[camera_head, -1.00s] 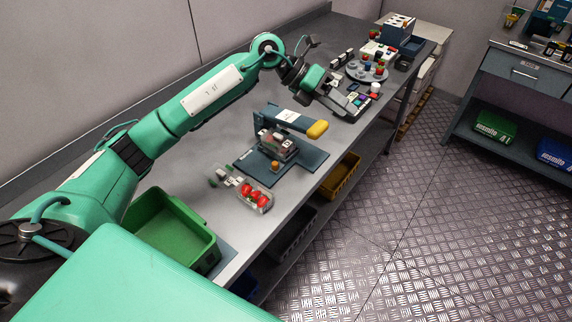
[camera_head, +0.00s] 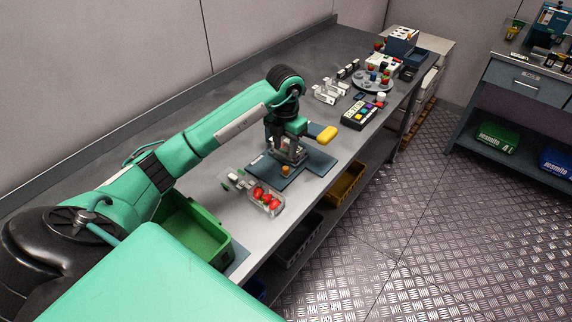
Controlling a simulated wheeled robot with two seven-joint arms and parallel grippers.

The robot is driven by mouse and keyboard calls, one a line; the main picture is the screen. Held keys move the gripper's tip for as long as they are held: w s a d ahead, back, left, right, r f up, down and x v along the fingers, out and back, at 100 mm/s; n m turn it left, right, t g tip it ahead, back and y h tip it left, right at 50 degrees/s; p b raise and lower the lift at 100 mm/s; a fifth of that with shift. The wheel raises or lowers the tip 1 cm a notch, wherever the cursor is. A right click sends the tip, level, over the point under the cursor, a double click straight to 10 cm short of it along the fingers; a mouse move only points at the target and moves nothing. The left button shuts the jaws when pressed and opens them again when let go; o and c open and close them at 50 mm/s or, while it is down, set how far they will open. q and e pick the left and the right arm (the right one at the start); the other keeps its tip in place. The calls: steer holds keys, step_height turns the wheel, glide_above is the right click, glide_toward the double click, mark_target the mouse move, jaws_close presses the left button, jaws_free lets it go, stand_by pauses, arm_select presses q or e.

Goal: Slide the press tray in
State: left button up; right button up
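The press stands on the bench with a flat dark blue base plate (camera_head: 315,166) and a yellow lever handle (camera_head: 327,135). An orange knob (camera_head: 286,170) shows at the near side of the base. My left gripper (camera_head: 287,158) points down over the press, at the place of the tray. The gripper covers most of the tray and the press column, so I cannot tell how far in the tray sits or whether the fingers touch it. The finger gap is too small and dark to read. My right gripper is not in view.
A clear punnet of red berries (camera_head: 266,201) lies near the press on the bench's front side. A green bin (camera_head: 192,232) stands nearer to me. A keypad device (camera_head: 362,114) and a round grey rack (camera_head: 373,83) stand farther along. Bench behind my arm is clear.

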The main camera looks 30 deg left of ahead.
mark_target(285, 168)
arm_select(q)
step_height(285, 168, down, 9)
steer(key=shift+r+p, duration=0.15)
steer(key=shift+p, duration=0.75)
jaws_close()
